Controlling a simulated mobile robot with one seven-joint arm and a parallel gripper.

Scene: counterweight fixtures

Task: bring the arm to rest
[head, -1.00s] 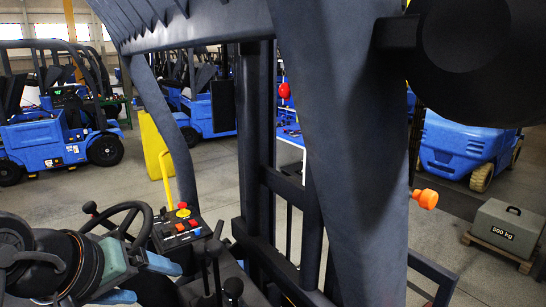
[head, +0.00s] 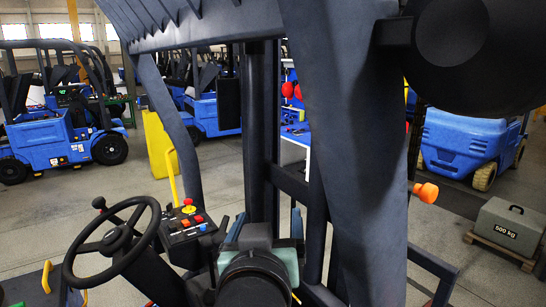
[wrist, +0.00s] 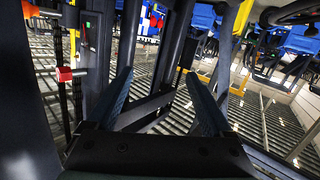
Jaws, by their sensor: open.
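My gripper (head: 266,226) stands low in the middle of the head view, right of the control panel and in front of the dark mast. Its two blue-grey fingers point away from the camera and are apart. In the wrist view my gripper (wrist: 163,92) shows both fingers spread with nothing between them. Dark mast bars and the slatted-looking floor lie beyond the fingertips.
A steering wheel (head: 112,243) and a control panel with a red knob (head: 187,224) are left of the arm. Dark pillars close in on the right, one with an orange knob (head: 426,192). A 500 kg weight (head: 512,228) sits on a pallet.

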